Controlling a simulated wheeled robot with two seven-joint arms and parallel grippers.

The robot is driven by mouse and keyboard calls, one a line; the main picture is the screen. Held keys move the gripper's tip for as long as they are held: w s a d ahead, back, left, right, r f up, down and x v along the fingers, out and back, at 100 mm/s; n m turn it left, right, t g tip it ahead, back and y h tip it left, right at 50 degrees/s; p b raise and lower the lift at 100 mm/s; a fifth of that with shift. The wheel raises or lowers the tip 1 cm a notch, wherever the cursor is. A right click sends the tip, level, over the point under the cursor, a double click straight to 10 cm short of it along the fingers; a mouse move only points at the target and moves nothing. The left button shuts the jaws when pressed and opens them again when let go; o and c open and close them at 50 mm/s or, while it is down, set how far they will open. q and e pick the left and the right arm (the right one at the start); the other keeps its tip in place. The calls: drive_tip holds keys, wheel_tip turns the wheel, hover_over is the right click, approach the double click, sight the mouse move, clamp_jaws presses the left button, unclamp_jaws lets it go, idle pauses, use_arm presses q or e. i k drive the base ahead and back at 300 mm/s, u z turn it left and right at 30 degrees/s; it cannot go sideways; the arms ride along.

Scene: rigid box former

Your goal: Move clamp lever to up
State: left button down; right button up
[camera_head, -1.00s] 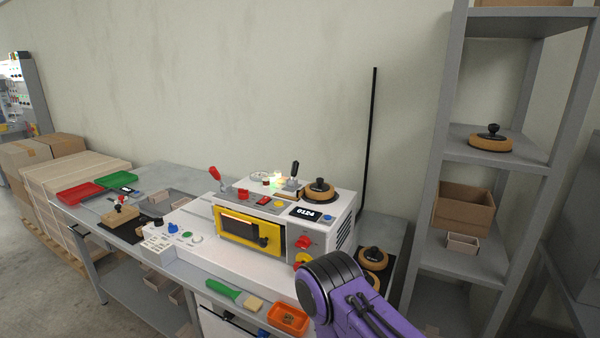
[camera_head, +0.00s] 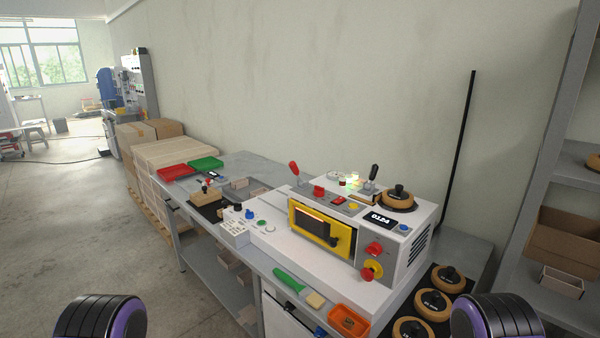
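The white box former (camera_head: 345,260) with a yellow-framed front window (camera_head: 321,228) stands on the bench. A lever with a red handle (camera_head: 294,170) is at the top left of the machine, raised and leaning a little left. A lever with a black handle (camera_head: 373,173) is on the top near the round puck, raised and leaning a little right. I cannot tell by label which one is the clamp lever. Only black and purple links of my arms show at the bottom left and bottom right. Neither gripper is in view, and nothing of mine touches the machine.
Round brown-and-black pucks (camera_head: 433,304) sit at the right end of the bench. An orange tray (camera_head: 348,321) and a green-handled brush (camera_head: 290,280) lie at the front edge. A grey shelf (camera_head: 560,150) stands at right. Red (camera_head: 176,172) and green (camera_head: 206,164) trays are at left.

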sight(292, 165)
drive_tip(key=u, duration=1.7)
drive_tip(key=i, duration=1.7)
drive_tip(key=z, duration=2)
